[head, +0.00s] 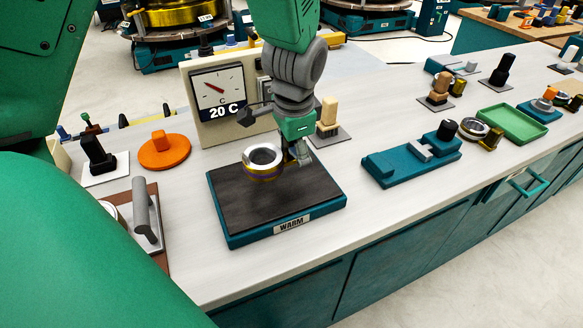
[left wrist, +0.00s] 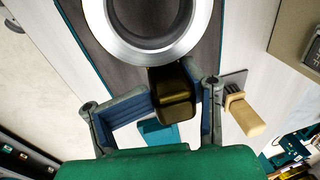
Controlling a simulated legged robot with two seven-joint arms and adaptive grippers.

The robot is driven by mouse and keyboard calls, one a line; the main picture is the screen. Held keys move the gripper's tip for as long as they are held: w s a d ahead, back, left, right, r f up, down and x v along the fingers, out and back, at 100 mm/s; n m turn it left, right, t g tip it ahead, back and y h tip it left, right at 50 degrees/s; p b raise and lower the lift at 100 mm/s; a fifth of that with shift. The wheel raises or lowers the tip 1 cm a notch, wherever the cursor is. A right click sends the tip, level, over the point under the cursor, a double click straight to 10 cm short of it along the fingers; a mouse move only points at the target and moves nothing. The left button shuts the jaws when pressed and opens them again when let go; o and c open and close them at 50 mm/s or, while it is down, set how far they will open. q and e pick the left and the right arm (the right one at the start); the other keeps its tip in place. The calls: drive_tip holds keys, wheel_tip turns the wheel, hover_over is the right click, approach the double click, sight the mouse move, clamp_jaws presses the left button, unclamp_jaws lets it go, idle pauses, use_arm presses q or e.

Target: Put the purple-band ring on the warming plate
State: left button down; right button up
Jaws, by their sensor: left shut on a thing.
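A silver ring (head: 263,160) with a brass-coloured lower band is over the warming plate (head: 265,210), a dark slab on a teal base marked WARM. In the left wrist view the lug (left wrist: 172,90) sits between the two fingers, and the ring (left wrist: 120,40) is cut off by the top edge. I cannot tell whether the ring touches the plate. My right gripper is not in view.
A dial gauge (head: 219,93) reading 20 C stands behind the plate. An orange disc (head: 164,152) lies to the left. A teal fixture (head: 410,162), a green tray (head: 512,123) and another ring (head: 474,128) are to the right. The bench is clear between plate and fixture.

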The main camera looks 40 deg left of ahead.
sight(290, 178)
use_arm(q)
drive_tip(key=shift+d+f, duration=0.25)
drive_tip(key=shift+f, duration=0.45)
drive_tip(key=f, duration=0.1)
drive_tip(key=a+f, duration=0.1)
drive_tip(key=f, duration=0.1)
drive_tip(key=shift+f+b, duration=0.2)
drive_tip(key=shift+b, duration=0.2)
drive_tip(key=shift+a+f, duration=0.15)
drive_tip(key=c, duration=1.2)
unclamp_jaws()
drive_tip(key=o, duration=0.6)
drive_tip(key=shift+o, duration=0.2)
drive_tip(key=shift+d, duration=0.45)
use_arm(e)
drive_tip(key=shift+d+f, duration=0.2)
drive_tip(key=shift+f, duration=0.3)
use_arm(q)
drive_tip(key=shift+r, duration=0.25)
